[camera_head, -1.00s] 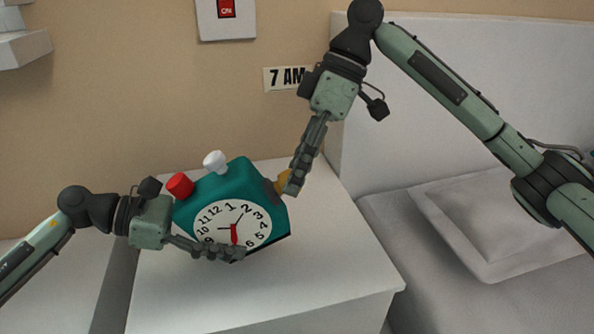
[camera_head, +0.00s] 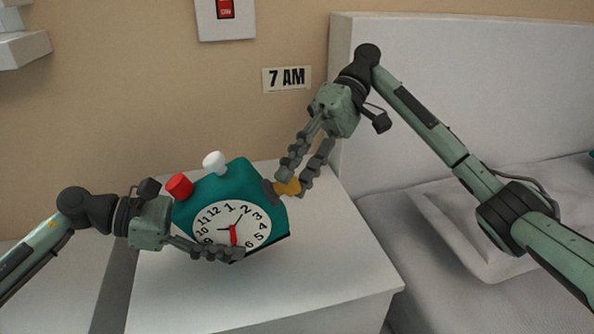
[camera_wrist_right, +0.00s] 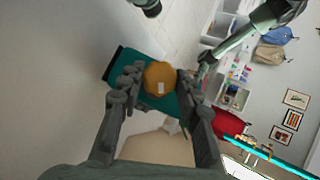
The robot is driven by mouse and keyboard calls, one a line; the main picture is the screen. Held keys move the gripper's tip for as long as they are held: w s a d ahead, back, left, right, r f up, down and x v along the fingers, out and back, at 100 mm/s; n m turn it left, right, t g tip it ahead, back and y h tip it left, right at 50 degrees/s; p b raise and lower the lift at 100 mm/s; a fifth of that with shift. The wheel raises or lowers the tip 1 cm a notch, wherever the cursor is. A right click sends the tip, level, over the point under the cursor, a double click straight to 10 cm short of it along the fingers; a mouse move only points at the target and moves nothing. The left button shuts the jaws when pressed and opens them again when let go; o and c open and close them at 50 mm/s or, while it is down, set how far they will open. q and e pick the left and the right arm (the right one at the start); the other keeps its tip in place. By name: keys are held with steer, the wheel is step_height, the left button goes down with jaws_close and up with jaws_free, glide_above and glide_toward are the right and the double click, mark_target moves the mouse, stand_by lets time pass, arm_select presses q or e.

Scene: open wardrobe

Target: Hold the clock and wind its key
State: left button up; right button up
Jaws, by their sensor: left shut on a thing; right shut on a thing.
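The teal clock (camera_head: 238,180) is tilted above the white cabinet top in the head view. Its white dial with a red hand faces me, and a red and a white knob are on top. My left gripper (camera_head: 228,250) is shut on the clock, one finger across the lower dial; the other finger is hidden. The yellow-orange key (camera_head: 288,187) sticks out of the clock's right side on a dark mount. My right gripper (camera_head: 296,178) is shut on the key from the upper right. The wrist view shows the round key (camera_wrist_right: 160,78) between both fingers.
The white cabinet top (camera_head: 340,270) is bare around the clock. A "7 AM" sign (camera_head: 287,78) and a red switch (camera_head: 226,9) are on the wall behind. A bed with a pillow (camera_head: 450,225) lies to the right.

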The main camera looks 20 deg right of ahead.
steer(key=m+y, duration=0.1)
steer(key=m, duration=0.1)
steer(key=m+g+y, duration=0.1)
steer(key=m, duration=0.1)
steer(key=shift+d+f+y, duration=0.1)
steer(key=shift+f+y, duration=0.1)
steer(key=shift+y, duration=0.2)
steer(key=m+y, duration=0.1)
steer(key=m, duration=0.1)
steer(key=m+y, duration=0.2)
steer(key=shift+d+f+m+t, duration=0.1)
steer(key=shift+f+m+t, duration=0.1)
steer(key=shift+m+t, duration=0.15)
steer(key=m+t+y, duration=0.1)
steer(key=m, duration=0.1)
steer(key=m+t+y, duration=0.1)
steer(key=m, duration=0.2)
steer(key=shift+s+f+m+y, duration=0.1)
steer(key=shift+s+m+y, duration=0.1)
steer(key=shift+m+y, duration=0.15)
steer(key=shift+s+m+t+y, duration=0.1)
steer(key=shift+m+t+y, duration=0.55)
steer(key=shift+m+t, duration=1.15)
steer(key=shift+m, duration=0.8)
steer(key=o, duration=1.2)
steer(key=shift+c, duration=0.2)
steer(key=shift+d, duration=0.1)
